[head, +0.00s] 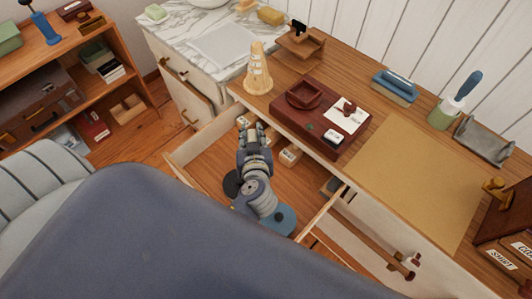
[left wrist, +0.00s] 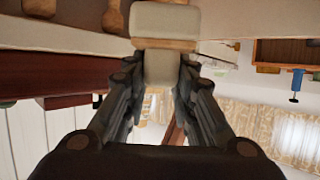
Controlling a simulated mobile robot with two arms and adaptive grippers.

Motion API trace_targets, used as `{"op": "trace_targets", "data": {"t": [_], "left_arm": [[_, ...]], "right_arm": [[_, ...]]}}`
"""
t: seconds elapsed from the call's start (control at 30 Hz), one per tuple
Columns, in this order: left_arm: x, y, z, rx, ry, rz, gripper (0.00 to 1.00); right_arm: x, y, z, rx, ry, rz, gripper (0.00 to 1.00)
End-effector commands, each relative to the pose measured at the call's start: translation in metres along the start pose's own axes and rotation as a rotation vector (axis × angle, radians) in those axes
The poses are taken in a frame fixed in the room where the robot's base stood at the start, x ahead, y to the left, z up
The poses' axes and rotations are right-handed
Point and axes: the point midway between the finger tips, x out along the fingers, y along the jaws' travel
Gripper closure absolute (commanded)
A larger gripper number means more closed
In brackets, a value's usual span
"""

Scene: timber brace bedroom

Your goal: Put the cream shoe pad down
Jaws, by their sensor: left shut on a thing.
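My left gripper (head: 251,132) is over the open drawer (head: 215,140) of the wooden desk, near its back end. In the left wrist view its two fingers (left wrist: 160,70) are shut on a pale block with a wooden band, which looks like the cream shoe pad (left wrist: 165,20). In the head view the gripper mostly hides the held pad. A small pale block with a tan part (head: 290,155) lies in the drawer to the right of the gripper. My right gripper is not in view.
The tan mat (head: 410,185) is bare. A marble-topped cabinet (head: 180,32) adjoins the desk at the left.

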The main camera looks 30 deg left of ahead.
Motion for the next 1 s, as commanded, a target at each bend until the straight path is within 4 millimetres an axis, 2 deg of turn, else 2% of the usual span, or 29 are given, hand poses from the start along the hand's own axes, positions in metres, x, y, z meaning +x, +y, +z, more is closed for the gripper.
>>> {"op": "trace_targets", "data": {"t": [0.1, 0.3, 0.6, 0.87, 1.0], "left_arm": [[0.017, -0.016, 0.014, -0.061, 0.011, -0.151, 1.0], [0.033, -0.049, 0.024, -0.194, 0.012, -0.45, 1.0], [0.032, -0.089, 0.015, -0.377, 0.006, -0.883, 1.0], [0.024, -0.099, 0.007, -0.425, 0.001, -1.013, 1.0], [0.029, -0.1, 0.018, -0.419, 0.001, -1.016, 1.0]], "right_arm": [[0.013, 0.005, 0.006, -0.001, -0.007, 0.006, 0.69], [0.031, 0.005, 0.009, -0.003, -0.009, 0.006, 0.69], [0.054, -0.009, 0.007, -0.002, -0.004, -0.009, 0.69], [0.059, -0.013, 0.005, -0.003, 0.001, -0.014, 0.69], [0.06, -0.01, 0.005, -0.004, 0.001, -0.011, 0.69]]}}
